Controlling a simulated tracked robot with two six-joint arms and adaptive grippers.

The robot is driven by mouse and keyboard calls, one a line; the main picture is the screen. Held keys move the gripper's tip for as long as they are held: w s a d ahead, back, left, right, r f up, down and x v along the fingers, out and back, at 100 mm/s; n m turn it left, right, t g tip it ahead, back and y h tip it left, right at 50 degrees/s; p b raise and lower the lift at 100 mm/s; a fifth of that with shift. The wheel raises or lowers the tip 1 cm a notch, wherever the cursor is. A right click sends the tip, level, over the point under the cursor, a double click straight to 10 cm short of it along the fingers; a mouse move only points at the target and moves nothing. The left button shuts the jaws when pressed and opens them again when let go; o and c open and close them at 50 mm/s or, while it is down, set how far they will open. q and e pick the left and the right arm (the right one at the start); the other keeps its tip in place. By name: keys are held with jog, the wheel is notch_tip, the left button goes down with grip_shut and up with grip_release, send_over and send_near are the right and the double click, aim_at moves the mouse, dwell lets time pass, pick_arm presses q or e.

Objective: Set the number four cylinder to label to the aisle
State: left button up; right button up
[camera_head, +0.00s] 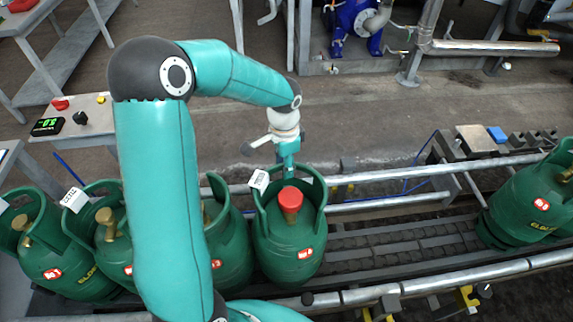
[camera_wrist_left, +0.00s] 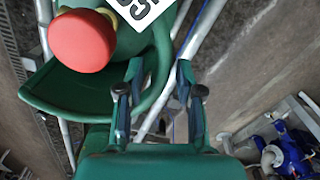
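A green gas cylinder (camera_head: 290,245) with a red cap (camera_head: 290,200) stands upright on the conveyor, at the right end of the left-hand row; by position it appears to be the number four cylinder. A white label (camera_head: 260,181) is on the left of its collar. In the left wrist view the red cap (camera_wrist_left: 82,40) and part of the label (camera_wrist_left: 142,8) show. My left gripper (camera_head: 287,158) points down at the far side of the collar. In the wrist view its fingers (camera_wrist_left: 157,88) are apart, with the collar rim between them, not visibly gripped. My right gripper is out of view.
Other green cylinders (camera_head: 60,262) stand close on the left, partly behind my arm. More (camera_head: 530,205) stand at the right. The conveyor (camera_head: 400,240) between is bare, bounded by metal rails (camera_head: 400,171). A control box (camera_head: 75,118) stands at the left, and an aisle floor (camera_head: 340,110) lies behind.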

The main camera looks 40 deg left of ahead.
pick_arm(q)
grip_shut()
